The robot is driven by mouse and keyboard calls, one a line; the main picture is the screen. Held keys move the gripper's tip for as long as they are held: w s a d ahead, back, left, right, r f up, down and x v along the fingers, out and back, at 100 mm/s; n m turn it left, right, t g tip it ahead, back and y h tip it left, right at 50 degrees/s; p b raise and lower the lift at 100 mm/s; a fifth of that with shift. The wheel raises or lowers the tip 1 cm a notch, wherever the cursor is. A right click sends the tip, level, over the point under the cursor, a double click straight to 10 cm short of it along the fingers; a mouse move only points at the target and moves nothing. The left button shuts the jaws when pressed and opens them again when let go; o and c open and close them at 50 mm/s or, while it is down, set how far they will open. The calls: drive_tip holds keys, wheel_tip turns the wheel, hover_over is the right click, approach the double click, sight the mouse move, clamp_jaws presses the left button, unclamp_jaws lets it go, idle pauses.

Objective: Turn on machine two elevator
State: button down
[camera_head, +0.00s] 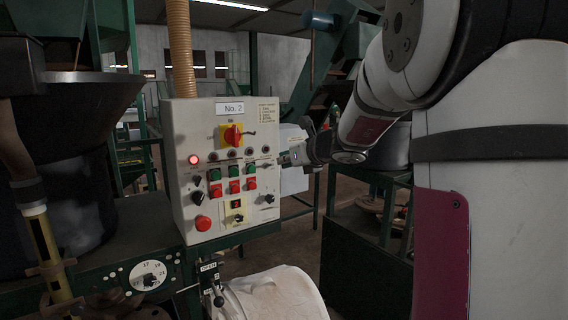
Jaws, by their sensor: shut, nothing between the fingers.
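The control panel (222,125) labelled "No. 2" stands upright left of centre. It carries a red-and-yellow rotary main switch (232,135) near the top, a lit red lamp (194,160) at the left, and several green buttons (214,175) above red buttons (215,190). A large round red button (202,223) sits at the lower left. Black selector knobs (268,199) are at the lower right. The small button labels are too small to read. My gripper (286,159) is at the panel's right edge, pointing left, shut and empty. I cannot tell whether it touches the panel.
A tan corrugated hose (180,50) runs up behind the panel. A dark hopper (70,150) stands at the left. A round dial (147,275) and a white bag (275,295) are below. Green frames and machinery fill the background.

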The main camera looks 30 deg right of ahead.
drive_tip(key=s+r, duration=0.1)
drive_tip(key=s+r+p, duration=0.1)
drive_tip(key=s, duration=0.1)
idle(0.6)
drive_tip(key=s+a+f+n+g+y+b, duration=0.25)
drive_tip(key=s+a+n, duration=0.35)
drive_tip(key=a+n, duration=0.45)
drive_tip(key=s+a+f+n+g+y+b, duration=0.1)
drive_tip(key=s+a+f+n+g+b, duration=0.15)
drive_tip(key=s+a+n, duration=0.65)
drive_tip(key=s+a+f+n+g+h+b, duration=0.1)
drive_tip(key=s+f+n+g+h+b, duration=0.1)
drive_tip(key=s+f+n, duration=0.8)
drive_tip(key=s+n+g+h, duration=0.1)
drive_tip(key=n+h, duration=0.1)
drive_tip(key=n, duration=0.4)
drive_tip(key=shift+s+a+f, duration=0.15)
drive_tip(key=shift+a, duration=0.1)
